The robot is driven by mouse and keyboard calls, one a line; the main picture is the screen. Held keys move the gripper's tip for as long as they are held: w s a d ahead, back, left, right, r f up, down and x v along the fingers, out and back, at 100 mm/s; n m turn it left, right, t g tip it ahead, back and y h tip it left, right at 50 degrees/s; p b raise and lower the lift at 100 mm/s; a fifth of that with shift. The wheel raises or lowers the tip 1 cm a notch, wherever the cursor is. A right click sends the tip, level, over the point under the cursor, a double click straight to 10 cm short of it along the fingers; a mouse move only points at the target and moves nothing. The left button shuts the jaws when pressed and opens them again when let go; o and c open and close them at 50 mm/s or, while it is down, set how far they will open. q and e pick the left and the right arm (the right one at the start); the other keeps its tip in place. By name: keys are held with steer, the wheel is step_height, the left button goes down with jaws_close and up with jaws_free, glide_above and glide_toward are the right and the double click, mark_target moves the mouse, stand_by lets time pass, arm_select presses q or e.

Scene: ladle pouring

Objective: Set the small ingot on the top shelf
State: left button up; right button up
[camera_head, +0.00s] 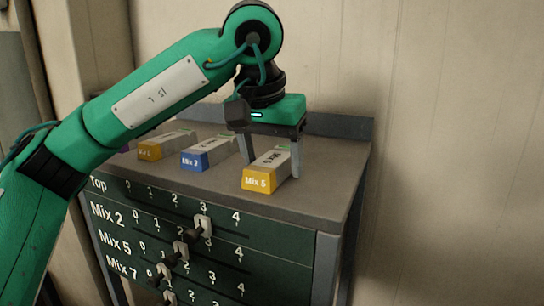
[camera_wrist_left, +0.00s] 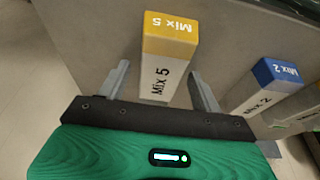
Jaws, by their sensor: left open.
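My left gripper (camera_head: 272,170) is open over the top of a dark cabinet. Its two fingers stand on either side of a grey block with a yellow end labelled Mix 5 (camera_head: 262,178), with a gap on each side. In the left wrist view the same block (camera_wrist_left: 165,45) lies between the fingers (camera_wrist_left: 159,69). A blue-ended block labelled Mix 2 (camera_head: 200,158) lies to its left in the head view and also shows in the left wrist view (camera_wrist_left: 272,80). I see nothing marked as an ingot. My right gripper is out of view.
Another yellow-ended block (camera_head: 155,149) lies farther left, partly behind my arm, with a purple end beyond it. The cabinet top (camera_head: 325,165) is bare on the right. The cabinet front (camera_head: 275,230) has labelled rows with sliders. A raised lip (camera_head: 345,126) runs along the back.

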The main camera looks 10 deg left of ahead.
arm_select(q)
steer(key=shift+r, duration=0.2)
steer(key=shift+s+r, duration=0.1)
steer(key=shift+r, duration=0.2)
steer(key=b+v, duration=0.2)
steer(key=v, duration=0.9)
steer(key=shift+r, duration=0.1)
